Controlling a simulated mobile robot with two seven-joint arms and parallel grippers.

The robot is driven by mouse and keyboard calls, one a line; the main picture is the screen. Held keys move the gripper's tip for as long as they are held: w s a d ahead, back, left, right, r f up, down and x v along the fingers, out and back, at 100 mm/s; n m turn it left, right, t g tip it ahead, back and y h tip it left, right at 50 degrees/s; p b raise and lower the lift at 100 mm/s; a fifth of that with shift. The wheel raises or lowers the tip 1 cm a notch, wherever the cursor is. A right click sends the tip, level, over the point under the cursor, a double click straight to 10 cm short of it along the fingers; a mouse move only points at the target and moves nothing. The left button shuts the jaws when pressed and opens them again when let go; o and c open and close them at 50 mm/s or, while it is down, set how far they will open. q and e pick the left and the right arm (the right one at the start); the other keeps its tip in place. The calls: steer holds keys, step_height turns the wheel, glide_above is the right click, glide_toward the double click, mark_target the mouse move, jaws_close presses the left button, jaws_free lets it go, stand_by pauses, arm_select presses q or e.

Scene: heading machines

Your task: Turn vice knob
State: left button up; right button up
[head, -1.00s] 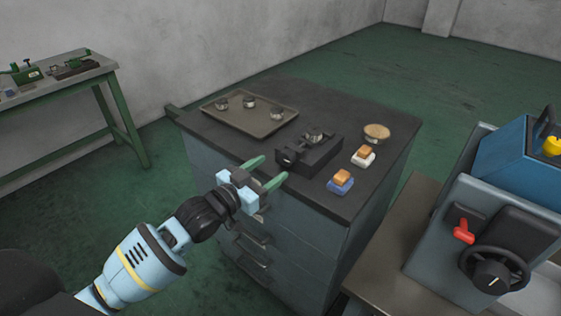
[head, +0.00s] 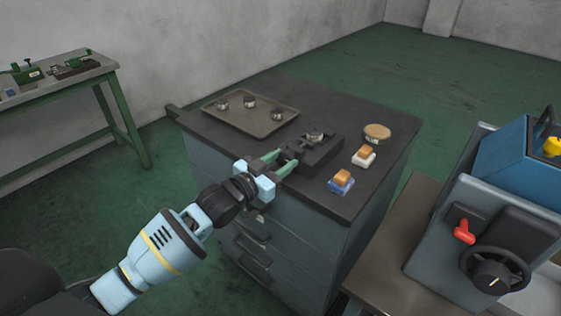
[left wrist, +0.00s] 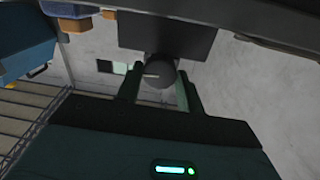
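The dark vice (head: 320,153) sits near the front edge of the dark cabinet top, with a small metal part (head: 315,136) on it. Its round knob (left wrist: 160,73) faces my left gripper (head: 277,162). The left gripper is open, with its green fingers reaching level to the knob. In the left wrist view the knob lies between the two fingertips (left wrist: 160,85), with small gaps seeming to show at its sides. Whether a finger touches it is hard to tell. In the head view the fingers partly hide the knob. My right gripper is not in view.
A tray (head: 236,125) with several metal parts stands at the back left of the cabinet (head: 345,205). Two orange-topped blocks (head: 342,181) (head: 364,156) and a round tan-topped item (head: 377,132) are right of the vice. A blue-grey machine (head: 480,225) stands at the right.

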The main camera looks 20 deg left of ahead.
arm_select(q)
steer(key=shift+c, duration=0.8)
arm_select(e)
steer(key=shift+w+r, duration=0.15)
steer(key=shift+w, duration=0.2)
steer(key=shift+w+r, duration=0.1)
